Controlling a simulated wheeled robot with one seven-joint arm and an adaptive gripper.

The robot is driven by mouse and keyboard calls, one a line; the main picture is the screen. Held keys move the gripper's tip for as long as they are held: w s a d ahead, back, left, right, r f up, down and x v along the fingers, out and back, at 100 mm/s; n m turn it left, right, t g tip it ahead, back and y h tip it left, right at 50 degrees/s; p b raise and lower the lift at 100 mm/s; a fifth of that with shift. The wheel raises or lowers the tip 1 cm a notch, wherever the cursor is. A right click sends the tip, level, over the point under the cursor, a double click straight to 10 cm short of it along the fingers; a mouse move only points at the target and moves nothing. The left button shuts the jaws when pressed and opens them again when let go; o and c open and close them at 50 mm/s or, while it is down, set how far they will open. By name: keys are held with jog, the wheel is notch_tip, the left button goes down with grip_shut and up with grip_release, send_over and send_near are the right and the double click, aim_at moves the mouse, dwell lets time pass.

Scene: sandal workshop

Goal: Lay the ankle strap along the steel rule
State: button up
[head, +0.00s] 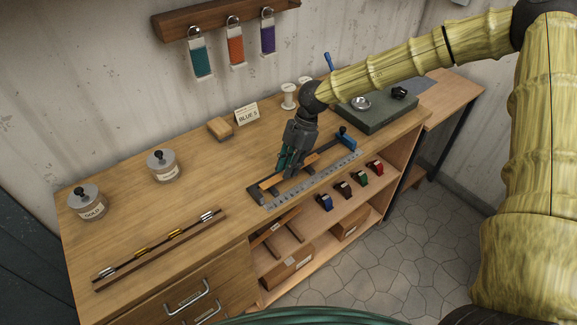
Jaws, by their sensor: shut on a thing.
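The steel rule (321,175) lies slantwise near the front edge of the wooden bench. Just behind it is a narrow orange-brown strip (270,182), which looks like the ankle strap; it shows on both sides of my gripper and runs roughly parallel to the rule. My gripper (287,168) points down over this strip and is shut on it. The fingers hide the strip's middle, and I cannot tell whether it touches the rule. A dark bar with a blue end piece (346,138) lies along the far side of the strip.
A rack (155,250) with silver and gold pieces lies at front left. Two lidded jars (163,171), a tan block (220,129), a "BLUES" card (246,114) and white spools (289,96) stand behind. A dark slab (378,114) is at right. The left-middle bench top is clear.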

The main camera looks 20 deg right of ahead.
jog(key=shift+f, duration=0.7)
jog(key=shift+f, duration=0.45)
jog(key=o, duration=0.8)
jog(key=shift+c, duration=0.2)
jog(key=shift+d+r, duration=0.1)
jog(key=shift+r, duration=0.55)
jog(key=b+v, duration=0.2)
jog(key=v, duration=0.9)
jog(key=shift+r+b, duration=0.35)
jog(key=shift+b, duration=0.05)
